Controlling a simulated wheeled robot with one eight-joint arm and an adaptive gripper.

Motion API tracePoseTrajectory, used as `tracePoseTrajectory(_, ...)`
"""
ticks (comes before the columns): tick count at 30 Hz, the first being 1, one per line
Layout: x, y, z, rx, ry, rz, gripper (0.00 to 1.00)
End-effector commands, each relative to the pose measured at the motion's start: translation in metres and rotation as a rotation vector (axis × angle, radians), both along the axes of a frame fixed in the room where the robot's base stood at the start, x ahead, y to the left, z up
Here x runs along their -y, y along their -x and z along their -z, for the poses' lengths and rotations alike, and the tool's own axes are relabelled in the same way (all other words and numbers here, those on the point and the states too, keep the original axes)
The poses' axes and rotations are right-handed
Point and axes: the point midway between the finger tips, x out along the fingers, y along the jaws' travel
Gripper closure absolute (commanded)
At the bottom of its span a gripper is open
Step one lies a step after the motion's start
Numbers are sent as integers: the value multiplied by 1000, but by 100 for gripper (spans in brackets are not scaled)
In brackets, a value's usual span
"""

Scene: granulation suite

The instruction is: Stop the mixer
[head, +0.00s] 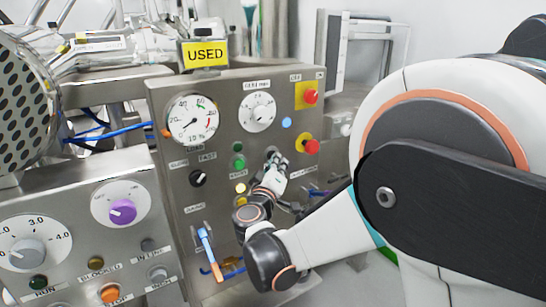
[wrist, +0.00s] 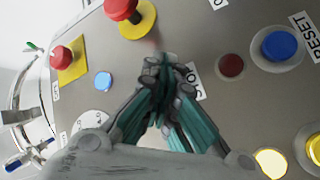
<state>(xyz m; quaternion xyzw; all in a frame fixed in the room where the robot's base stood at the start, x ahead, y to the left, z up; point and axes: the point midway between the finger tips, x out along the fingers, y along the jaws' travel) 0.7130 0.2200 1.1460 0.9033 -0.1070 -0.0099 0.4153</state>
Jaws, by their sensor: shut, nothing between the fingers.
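The steel control panel (head: 225,88) stands in the middle of the head view. My gripper (head: 276,160) is in front of its right half, below and left of the lower red mushroom button (head: 311,146). In the wrist view my gripper (wrist: 163,62) is shut and empty, its tips over the panel. A label (wrist: 197,84), seemingly STOP, is partly hidden by the fingers. A dark red button (wrist: 231,65) is right of the tips. A red mushroom button on a yellow plate (wrist: 145,28) is above them. I cannot tell whether the tips touch the panel.
An upper red mushroom button (head: 311,96), a blue button (head: 286,122), a gauge (head: 193,119) and a black knob (head: 197,178) share the panel. An orange-and-blue lever (head: 208,250) sticks out below. A second panel (head: 70,215) stands at lower left. A blue RESET button (wrist: 279,45) shows in the wrist view.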

Motion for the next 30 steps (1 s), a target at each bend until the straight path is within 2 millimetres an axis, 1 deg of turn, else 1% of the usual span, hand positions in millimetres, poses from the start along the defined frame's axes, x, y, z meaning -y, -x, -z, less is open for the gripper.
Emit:
tracePoseTrajectory(11,9,13,0,0,0,0,100)
tracePoseTrajectory(23,10,15,0,0,0,0,100)
tracePoseTrajectory(30,20,29,0,0,0,0,100)
